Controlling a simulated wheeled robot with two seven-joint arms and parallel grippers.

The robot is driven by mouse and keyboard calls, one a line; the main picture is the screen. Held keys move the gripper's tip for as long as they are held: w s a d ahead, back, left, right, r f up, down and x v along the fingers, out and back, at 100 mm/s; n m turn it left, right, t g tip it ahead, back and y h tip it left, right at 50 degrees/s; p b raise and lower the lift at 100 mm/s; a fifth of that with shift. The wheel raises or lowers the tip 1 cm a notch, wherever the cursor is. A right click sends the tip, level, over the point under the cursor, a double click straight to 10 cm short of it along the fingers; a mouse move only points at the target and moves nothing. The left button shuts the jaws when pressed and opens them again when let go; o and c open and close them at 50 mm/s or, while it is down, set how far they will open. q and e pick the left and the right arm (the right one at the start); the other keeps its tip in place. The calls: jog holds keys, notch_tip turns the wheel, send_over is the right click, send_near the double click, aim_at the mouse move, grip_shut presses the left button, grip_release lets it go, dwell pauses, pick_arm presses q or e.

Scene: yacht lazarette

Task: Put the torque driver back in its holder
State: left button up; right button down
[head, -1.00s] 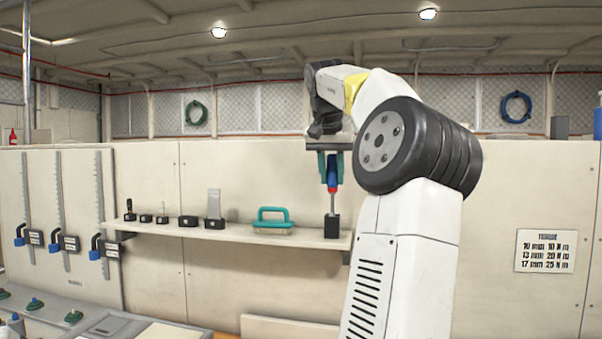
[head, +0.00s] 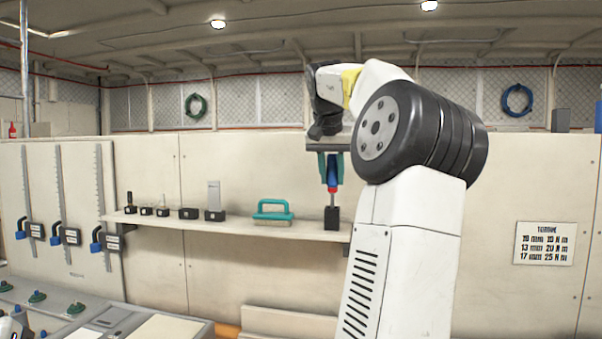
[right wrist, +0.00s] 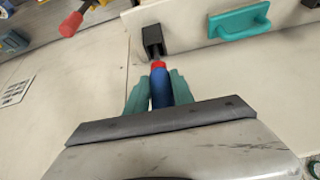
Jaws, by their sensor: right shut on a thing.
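The torque driver (head: 332,180) has a blue and red handle and a thin grey shaft pointing down. My right gripper (head: 331,167) is shut on its handle, with teal fingers on either side. The black block holder (head: 331,217) stands at the right end of the wall shelf, directly below the driver. In the right wrist view the driver (right wrist: 158,88) points at the holder (right wrist: 153,40), and the shaft reaches its opening. The shaft's lower end is hidden, apparently inside the holder; the red collar is still apart from it.
The shelf (head: 220,224) also carries a teal-handled block (head: 272,211) left of the holder and several small black holders (head: 189,213) further left. A torque chart (head: 545,243) hangs on the wall at right. The space around the driver is clear.

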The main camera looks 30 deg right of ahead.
jog(key=shift+f, duration=0.1)
jog(key=c, duration=1)
grip_release()
jog(key=shift+v, duration=3.9)
